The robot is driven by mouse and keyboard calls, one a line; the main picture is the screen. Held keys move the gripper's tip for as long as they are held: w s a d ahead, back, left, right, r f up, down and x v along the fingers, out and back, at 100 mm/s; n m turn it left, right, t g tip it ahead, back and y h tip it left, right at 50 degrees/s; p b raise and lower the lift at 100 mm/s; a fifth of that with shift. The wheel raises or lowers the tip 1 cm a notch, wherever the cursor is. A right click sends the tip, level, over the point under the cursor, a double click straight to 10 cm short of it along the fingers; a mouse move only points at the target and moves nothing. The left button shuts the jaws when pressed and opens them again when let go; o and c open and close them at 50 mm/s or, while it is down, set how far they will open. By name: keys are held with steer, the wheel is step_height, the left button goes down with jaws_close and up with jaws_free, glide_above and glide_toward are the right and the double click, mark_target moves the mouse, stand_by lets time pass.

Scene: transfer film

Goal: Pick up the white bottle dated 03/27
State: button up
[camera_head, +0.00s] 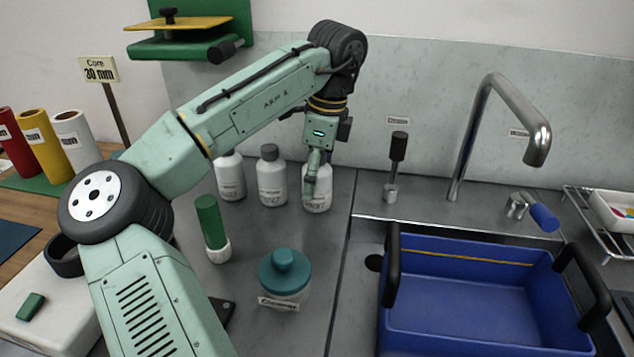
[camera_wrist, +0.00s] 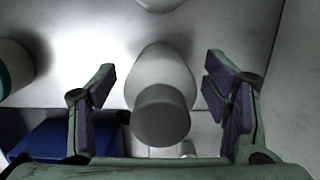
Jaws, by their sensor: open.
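Three white bottles stand in a row at the back of the grey counter: a left one (camera_head: 230,182), a middle one (camera_head: 271,188) with a grey cap, and a right one (camera_head: 318,202). Their front labels are too small to read surely, so I cannot tell which is dated 03/27. My gripper (camera_head: 313,172) points down at the right bottle and hides its cap and part of its body in the head view. In the wrist view, my open gripper (camera_wrist: 161,70) has its purple-padded fingers on either side of a white bottle (camera_wrist: 160,68) with a grey cap, with gaps on both sides.
A blue tub (camera_head: 460,300) sits in the sink at right, below a tap (camera_head: 490,120). A black-handled tool (camera_head: 396,160) stands right of the bottles.

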steer(key=shift+c, duration=0.4)
steer(key=c, duration=1.3)
